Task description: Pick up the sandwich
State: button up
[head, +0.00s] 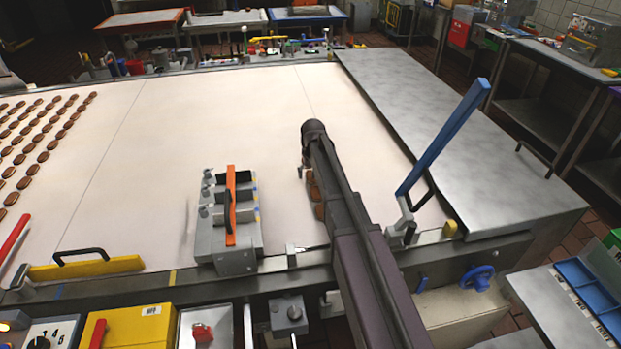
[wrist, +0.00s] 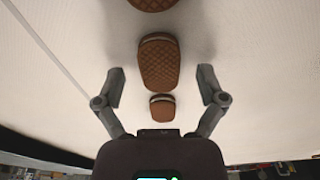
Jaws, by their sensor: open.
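In the wrist view, a brown sandwich (wrist: 160,62) with a waffle-like top and a pale cream edge lies on the white surface. It sits between and a little beyond the open fingers of my gripper (wrist: 160,90), with no finger touching it. A smaller-looking sandwich (wrist: 162,108) shows below it, and part of another sandwich (wrist: 150,4) is cut off at the top edge. In the head view, my arm covers most of this area, and only slivers of sandwiches (head: 316,190) show at its left side. My gripper's fingers are hidden there.
The white belt (head: 200,120) holds rows of sandwiches (head: 40,145) at the far left. A grey metal fixture with an orange bar (head: 231,205) stands left of my arm. A blue lever (head: 445,135) rises to the right, beside a bare metal counter (head: 450,130). The middle of the belt is clear.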

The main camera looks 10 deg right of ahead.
jog(key=c, duration=0.9)
jog(key=shift+r, duration=0.1)
notch_tip(320, 180, up, 3)
jog(key=p, duration=0.3)
jog(key=shift+r, duration=0.15)
jog(key=s+d, duration=0.1)
jog(key=s, duration=0.4)
jog(key=s+d+r+p, duration=0.1)
jog(key=s, duration=0.4)
jog(key=s+d+p, duration=0.1)
jog(key=s+d, duration=0.1)
jog(key=s, duration=0.3)
jog(key=shift+s+r, duration=0.2)
jog(key=shift+r, duration=0.05)
